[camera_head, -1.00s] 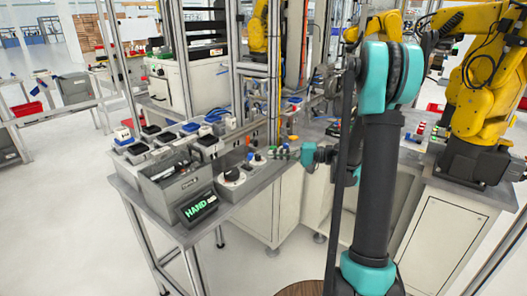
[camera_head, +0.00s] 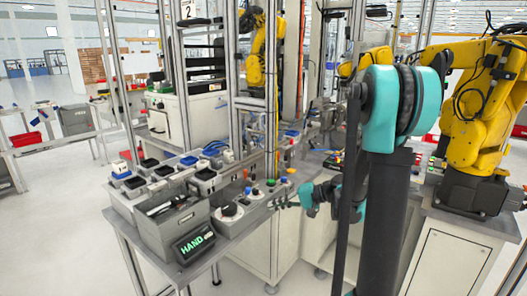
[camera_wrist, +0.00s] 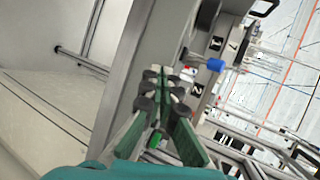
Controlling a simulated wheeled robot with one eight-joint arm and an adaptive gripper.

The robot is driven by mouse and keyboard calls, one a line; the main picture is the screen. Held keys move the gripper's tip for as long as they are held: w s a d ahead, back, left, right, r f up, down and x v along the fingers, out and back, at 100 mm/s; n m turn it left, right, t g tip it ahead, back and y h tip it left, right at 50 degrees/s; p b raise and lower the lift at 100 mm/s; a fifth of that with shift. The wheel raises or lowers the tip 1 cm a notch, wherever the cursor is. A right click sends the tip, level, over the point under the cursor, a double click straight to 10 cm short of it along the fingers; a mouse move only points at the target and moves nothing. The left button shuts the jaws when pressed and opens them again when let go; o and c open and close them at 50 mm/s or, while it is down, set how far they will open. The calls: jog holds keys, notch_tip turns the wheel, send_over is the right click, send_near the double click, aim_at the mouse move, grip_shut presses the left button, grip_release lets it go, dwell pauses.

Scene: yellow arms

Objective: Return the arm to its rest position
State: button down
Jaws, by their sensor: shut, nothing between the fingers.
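My arm (camera_head: 378,215), dark grey with teal joints, stands upright on the right of the head view. Its teal wrist (camera_head: 308,199) is bent toward the left, at the right end of the control-box table. My gripper (camera_head: 283,202) is small there, close to the table's edge, and whether it touches anything is unclear. In the wrist view my gripper (camera_wrist: 163,76) has green fingers with dark round pads. The fingertips meet and hold nothing. A grey metal edge lies behind them. Part of the forearm is hidden behind the upright arm.
The table (camera_head: 236,238) carries several control boxes, a grey bin (camera_head: 172,228) and a HAND display (camera_head: 194,243). A blue knob (camera_wrist: 217,65) is right of the fingers. A yellow robot arm (camera_head: 480,130) stands at right on a white cabinet (camera_head: 450,250). Open floor lies front left.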

jog(key=s+d+f+n+h, duration=0.1)
jog(key=s+d+f+h, duration=0.2)
jog(key=s, duration=0.4)
jog(key=s+d+f+n+h, duration=0.1)
jog(key=s+d+f+h, duration=0.2)
jog(key=s+d+h, duration=0.2)
jog(key=s+d+f+n+h, duration=0.1)
jog(key=s+d+f+h, duration=0.2)
jog(key=s+d, duration=0.3)
jog(key=s+h, duration=0.1)
jog(key=s, duration=0.1)
jog(key=shift+s+f+t+h, duration=0.35)
jog(key=shift+s+t+h, duration=0.05)
